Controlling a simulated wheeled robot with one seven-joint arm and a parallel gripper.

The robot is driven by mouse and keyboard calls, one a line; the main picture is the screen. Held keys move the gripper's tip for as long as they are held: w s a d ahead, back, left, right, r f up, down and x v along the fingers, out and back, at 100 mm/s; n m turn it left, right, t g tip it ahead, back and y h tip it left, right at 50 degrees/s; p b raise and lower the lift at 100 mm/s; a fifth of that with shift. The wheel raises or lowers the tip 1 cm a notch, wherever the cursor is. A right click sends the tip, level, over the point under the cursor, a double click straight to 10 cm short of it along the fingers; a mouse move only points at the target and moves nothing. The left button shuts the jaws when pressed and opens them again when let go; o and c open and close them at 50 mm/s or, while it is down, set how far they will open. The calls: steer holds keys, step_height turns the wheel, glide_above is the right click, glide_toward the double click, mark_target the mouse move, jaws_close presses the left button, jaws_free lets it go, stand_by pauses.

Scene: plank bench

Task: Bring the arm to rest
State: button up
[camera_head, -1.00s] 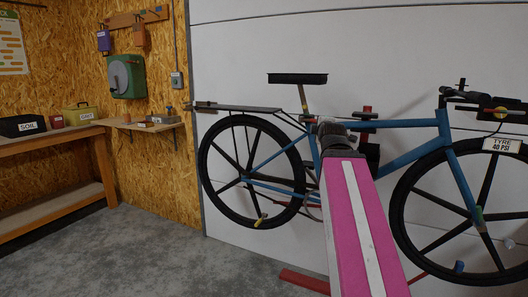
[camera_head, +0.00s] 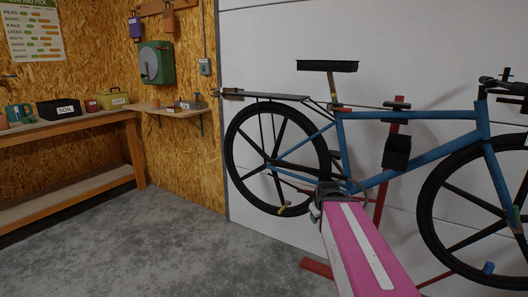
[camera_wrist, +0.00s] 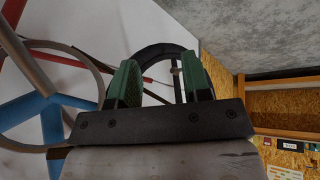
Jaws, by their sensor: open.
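My pink and white arm reaches up from the bottom of the head view. My gripper (camera_wrist: 158,78) shows in the wrist view with its two green fingers apart and nothing between them. In the head view my arm's dark end is in front of the lower frame of a blue bicycle (camera_head: 432,156), right of its rear wheel (camera_head: 233,150). I cannot tell from the head view how far it is from the bicycle, and its fingers are hidden there.
A red stand (camera_head: 384,185) holds the bicycle before a white wall. At left is a wooden bench (camera_head: 90,124) with a SOIL box (camera_head: 60,108) and other containers. A small shelf (camera_head: 172,111) is on the board wall. The grey floor (camera_head: 150,240) at lower left is clear.

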steer(key=s+a+f+m+g, duration=0.3)
steer(key=s+f+m+g, duration=0.2)
steer(key=s+f, duration=0.4)
step_height(320, 180, down, 5)
steer(key=shift+s+r, duration=0.15)
steer(key=shift+s, duration=0.05)
steer(key=shift+a, duration=0.1)
